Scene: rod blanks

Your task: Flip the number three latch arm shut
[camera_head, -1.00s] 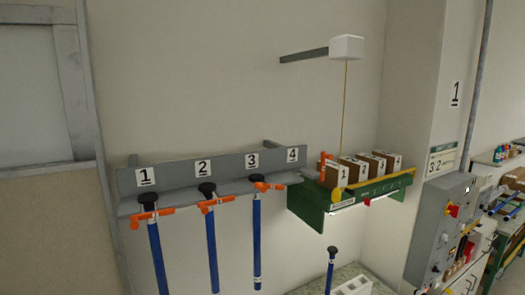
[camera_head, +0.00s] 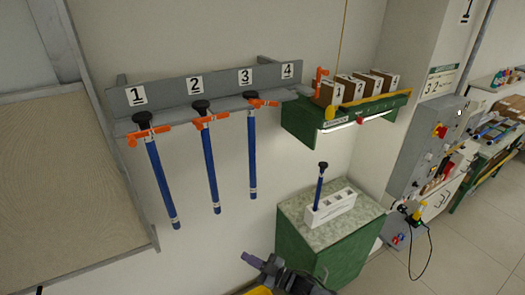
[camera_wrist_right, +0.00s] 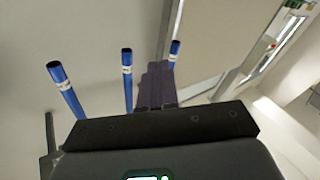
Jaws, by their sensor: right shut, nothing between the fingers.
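The number three latch arm (camera_head: 264,103) is orange and sits on the grey rack (camera_head: 215,85) under the "3" label. It sticks out mostly to the right of the blue rod (camera_head: 252,155) hanging there. The number one latch arm (camera_head: 150,132) and number two latch arm (camera_head: 211,120) lie across their rods. My right gripper (camera_head: 254,262) is low in the head view, below the rack and apart from the latches. Its dark purple fingers (camera_wrist_right: 155,86) are shut and empty in the right wrist view, with lower rod ends around them. My left gripper is not in view.
Slot four has no rod. A short rod stands in a white block (camera_head: 330,208) on a green cabinet (camera_head: 300,245) at the right. A green shelf (camera_head: 305,125) with several numbered brown boxes is right of the rack. The wall below the hanging rods is clear.

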